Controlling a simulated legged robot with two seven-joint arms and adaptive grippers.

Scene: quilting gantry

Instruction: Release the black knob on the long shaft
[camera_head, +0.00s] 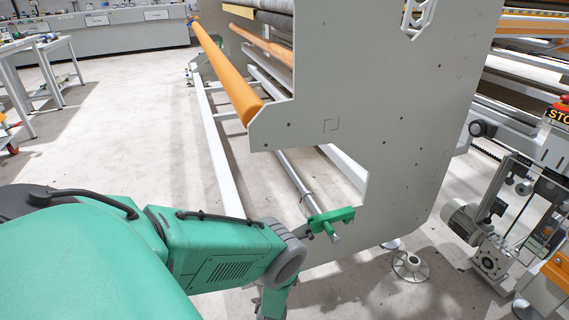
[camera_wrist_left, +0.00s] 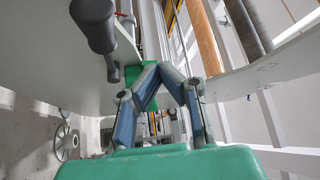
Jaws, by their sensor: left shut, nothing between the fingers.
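In the left wrist view a dark grey, nearly black knob (camera_wrist_left: 93,14) with a narrower stem hangs at the upper left, beside the grey plate. The fingers of my left gripper (camera_wrist_left: 161,68) converge to the right of it and below it, shut and empty, apart from the knob in the picture. In the head view my green left arm reaches in from the left and its hand drops out at the bottom edge. The long metal shaft (camera_head: 296,178) runs back from a green bracket (camera_head: 332,217) by the plate edge. I cannot make out the knob clearly there.
A large grey side plate (camera_head: 360,110) stands close in front. An orange roller (camera_head: 228,77) and a white rail (camera_head: 219,150) run back along the gantry. A motor unit (camera_head: 470,222) and a red stop button (camera_head: 562,104) are at the right. The floor at left is open.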

